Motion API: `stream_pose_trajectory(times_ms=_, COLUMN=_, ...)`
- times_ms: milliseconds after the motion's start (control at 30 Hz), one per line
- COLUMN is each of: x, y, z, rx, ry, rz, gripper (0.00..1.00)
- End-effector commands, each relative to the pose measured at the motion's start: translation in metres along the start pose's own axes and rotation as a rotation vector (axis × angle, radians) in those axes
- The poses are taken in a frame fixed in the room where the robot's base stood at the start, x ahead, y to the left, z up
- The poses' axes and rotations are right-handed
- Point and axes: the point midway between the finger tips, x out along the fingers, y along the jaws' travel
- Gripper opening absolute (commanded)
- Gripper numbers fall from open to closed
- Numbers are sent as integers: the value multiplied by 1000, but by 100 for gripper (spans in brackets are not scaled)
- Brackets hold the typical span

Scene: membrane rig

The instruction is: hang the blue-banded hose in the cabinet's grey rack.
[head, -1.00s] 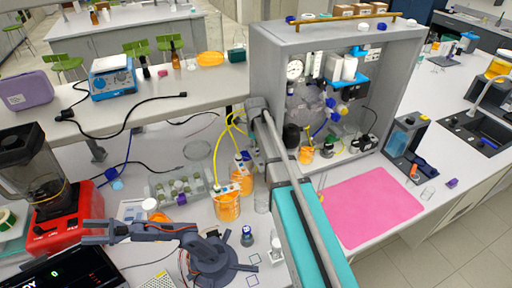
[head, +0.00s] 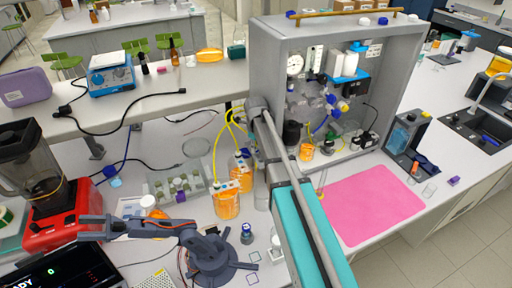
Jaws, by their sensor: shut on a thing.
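The grey cabinet (head: 262,62) stands open at the centre right, with gauges, white bottles and fittings inside. I cannot pick out its grey rack among the crowded parts. My arm, with a teal link, rises from the lower right to a grey joint in front of the cabinet's left side. I cannot make out my gripper. A thin tan tube (head: 322,181) shows beside my arm below the cabinet; no blue band can be told on it. Yellow hoses (head: 215,152) run from orange-filled beakers (head: 227,206) up to beside the joint.
A pink mat (head: 372,203) lies clear on the bench right of my arm. A blue-fronted tank (head: 402,137) stands beside the cabinet. A small dark robot arm (head: 212,252), a red blender (head: 62,222) and a vial rack (head: 165,188) crowd the left.

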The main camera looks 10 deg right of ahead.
Motion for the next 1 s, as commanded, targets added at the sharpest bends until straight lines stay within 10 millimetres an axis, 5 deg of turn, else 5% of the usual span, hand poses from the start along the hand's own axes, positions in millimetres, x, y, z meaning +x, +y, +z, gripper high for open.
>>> stream_pose_trajectory(times_ms=667, x=4, y=0, z=0, rx=0, ry=0, rz=0, gripper=0)
stream_pose_trajectory(times_ms=700, x=4, y=0, z=0, rx=0, ry=0, rz=0, gripper=37)
stream_pose_trajectory(times_ms=900, x=3, y=0, z=0, rx=0, ry=0, rz=0, gripper=74)
stream_pose_trajectory(times_ms=1000, x=3, y=0, z=0, rx=0, ry=0, rz=0, gripper=75)
